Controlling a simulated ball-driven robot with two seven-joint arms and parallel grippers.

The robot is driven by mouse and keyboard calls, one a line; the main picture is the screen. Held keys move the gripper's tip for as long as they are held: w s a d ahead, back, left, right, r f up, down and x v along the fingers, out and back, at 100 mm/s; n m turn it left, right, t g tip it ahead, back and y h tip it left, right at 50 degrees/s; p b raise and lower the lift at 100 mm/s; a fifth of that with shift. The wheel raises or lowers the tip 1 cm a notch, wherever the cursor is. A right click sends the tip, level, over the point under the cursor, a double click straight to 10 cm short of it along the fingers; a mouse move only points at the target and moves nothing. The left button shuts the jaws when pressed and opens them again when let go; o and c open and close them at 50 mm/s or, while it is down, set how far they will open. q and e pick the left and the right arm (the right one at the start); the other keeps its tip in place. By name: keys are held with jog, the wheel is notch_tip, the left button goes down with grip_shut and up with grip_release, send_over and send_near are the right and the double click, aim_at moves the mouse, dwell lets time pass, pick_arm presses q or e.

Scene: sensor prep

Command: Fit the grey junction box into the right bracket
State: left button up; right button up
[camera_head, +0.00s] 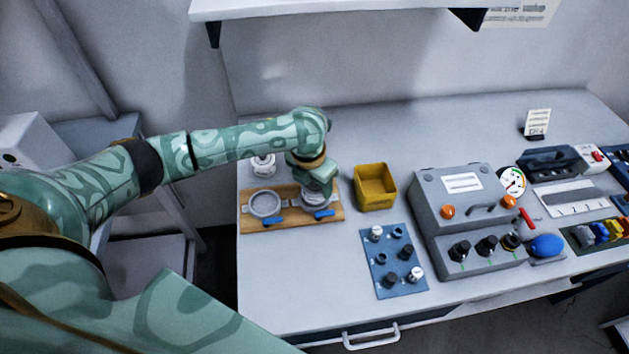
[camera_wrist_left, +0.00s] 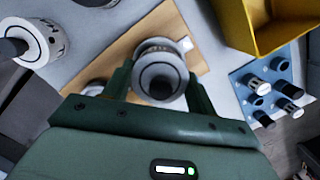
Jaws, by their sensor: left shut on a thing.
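My left gripper (camera_head: 317,176) is shut on the grey junction box (camera_wrist_left: 160,72), a round grey body with a dark centre that sits between the fingers in the left wrist view. In the head view the gripper points down over the right bracket (camera_head: 322,203), at the right end of a wooden board (camera_head: 290,223). The gripper hides most of the box and part of this bracket; I cannot tell whether the box is seated. The left bracket (camera_head: 265,204) is an empty grey ring. Each bracket has a blue lever at its front. My right gripper is not in view.
A white round part (camera_head: 263,165) stands behind the board. A yellow bin (camera_head: 375,187) is close to the right. A blue panel with several knobs (camera_head: 395,262) and a grey control box (camera_head: 470,215) lie farther right. The table front-left is clear.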

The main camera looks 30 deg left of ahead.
pick_arm(q)
jog(key=shift+f+b, duration=0.3)
jog(key=shift+f, duration=0.45)
dwell(0.6)
jog(key=o, duration=0.9)
jog(key=shift+r, duration=0.15)
notch_tip(320, 180, up, 7)
jog(key=p, duration=0.7)
dwell(0.4)
